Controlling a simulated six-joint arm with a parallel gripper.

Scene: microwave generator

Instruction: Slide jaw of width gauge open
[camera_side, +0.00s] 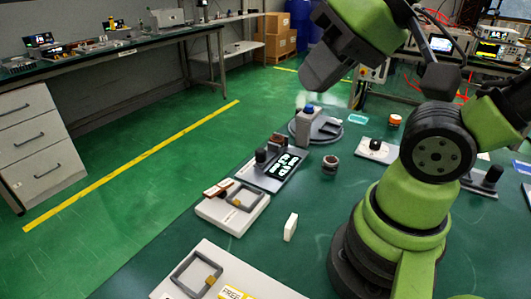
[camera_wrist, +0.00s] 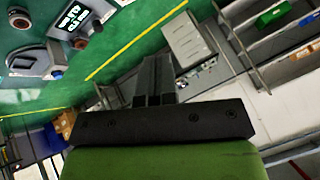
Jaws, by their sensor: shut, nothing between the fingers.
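A dark flat device with lit white digits, which looks like the width gauge (camera_side: 282,166), lies on the green bench in the side view. A black knob and a brown block stand at its far left end. I cannot tell how far its jaw is open.
Near the device are a round grey base with a post (camera_side: 308,125), a small dark cup (camera_side: 330,165), a white fixture with a grey frame (camera_side: 233,207) and a white upright block (camera_side: 290,227). A similar frame fixture (camera_side: 195,275) lies in front.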

